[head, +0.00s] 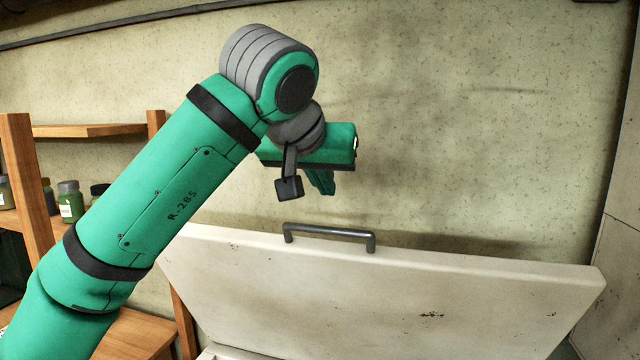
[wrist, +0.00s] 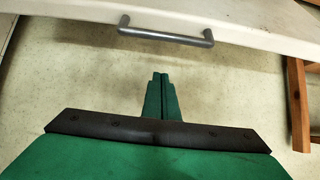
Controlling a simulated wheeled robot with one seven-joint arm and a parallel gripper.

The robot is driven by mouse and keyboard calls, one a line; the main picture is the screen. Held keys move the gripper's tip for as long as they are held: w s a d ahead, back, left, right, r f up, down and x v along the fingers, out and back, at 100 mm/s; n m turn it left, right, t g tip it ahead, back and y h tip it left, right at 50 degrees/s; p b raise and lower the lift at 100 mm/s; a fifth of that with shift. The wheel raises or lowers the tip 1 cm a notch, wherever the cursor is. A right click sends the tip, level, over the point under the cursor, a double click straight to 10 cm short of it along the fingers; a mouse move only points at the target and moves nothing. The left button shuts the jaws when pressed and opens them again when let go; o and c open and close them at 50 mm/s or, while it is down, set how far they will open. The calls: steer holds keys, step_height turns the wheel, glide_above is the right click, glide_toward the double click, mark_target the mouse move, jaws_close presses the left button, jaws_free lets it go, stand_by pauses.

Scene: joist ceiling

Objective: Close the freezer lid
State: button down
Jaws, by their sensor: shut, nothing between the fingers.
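The freezer lid (head: 400,300) is a worn white panel. It stands raised and tilted in the head view, and its edge (wrist: 255,28) crosses the top of the wrist view. A grey bar handle (head: 330,233) sits on the lid's upper edge; it also shows in the wrist view (wrist: 165,36). My gripper (head: 322,183) is above the handle in the head view, its green fingers pointing down. The fingers (wrist: 160,80) are together and empty, apart from the handle, and appear to be on the wall side of the lid. Most of the freezer body is out of view.
A stained plaster wall (head: 460,120) rises behind the lid. Wooden shelving (head: 30,175) with jars (head: 70,201) stands at the left. A wooden post (wrist: 298,105) shows at the right of the wrist view. A pale panel (head: 615,240) is at the far right.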

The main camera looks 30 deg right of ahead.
mark_target(327, 229)
steer(key=x, duration=0.5)
steer(key=shift+w+f, duration=0.25)
steer(key=shift+f, duration=0.2)
steer(key=shift+s+a+f, duration=0.55)
steer(key=shift+f, duration=0.15)
steer(key=shift+s+a+f, duration=0.45)
steer(key=shift+s+f, duration=0.05)
